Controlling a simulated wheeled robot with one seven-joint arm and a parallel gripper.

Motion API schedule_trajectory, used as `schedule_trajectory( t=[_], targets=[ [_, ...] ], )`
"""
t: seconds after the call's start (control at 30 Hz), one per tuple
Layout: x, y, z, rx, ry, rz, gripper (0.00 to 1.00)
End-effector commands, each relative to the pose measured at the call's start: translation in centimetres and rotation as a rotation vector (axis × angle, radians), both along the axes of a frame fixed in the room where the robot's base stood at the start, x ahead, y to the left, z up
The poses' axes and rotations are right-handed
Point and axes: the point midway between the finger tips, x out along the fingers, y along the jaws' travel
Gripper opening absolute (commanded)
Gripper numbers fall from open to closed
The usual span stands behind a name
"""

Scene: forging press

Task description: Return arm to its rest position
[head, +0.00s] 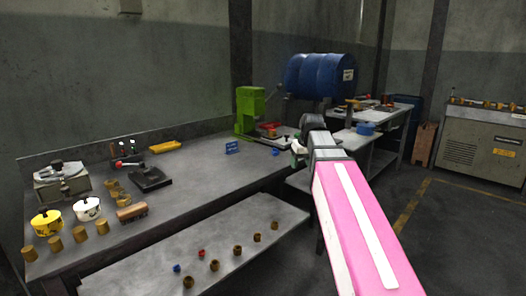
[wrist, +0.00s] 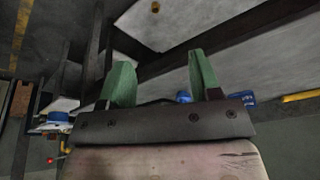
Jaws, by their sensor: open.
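My arm, pink with a white stripe, reaches forward from the lower right in the head view. My gripper (head: 297,146) is at its far end, above the right end of the grey workbench (head: 190,196) and close to the green press (head: 248,110). In the wrist view my gripper (wrist: 162,78) shows two green fingers set wide apart, with nothing between them. A small blue piece (wrist: 184,97) shows behind the fingers, apart from them. The arm covers part of the floor and the benches behind it.
A lower shelf (head: 215,245) holds several small brass parts. Floor at right is clear before a grey cabinet (head: 480,140).

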Motion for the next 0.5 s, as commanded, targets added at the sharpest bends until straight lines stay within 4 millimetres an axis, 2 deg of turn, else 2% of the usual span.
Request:
schedule_trajectory(
  t=[0.03,0.1,0.5],
  targets=[
    [-0.5,-0.2,-2.0,-0.002,0.018,-0.014,0.58],
    [-0.9,-0.5,-4.4,-0.005,0.037,-0.033,0.58],
    [-4.8,-1.8,-17.2,-0.023,0.14,-0.14,0.58]
  ],
)
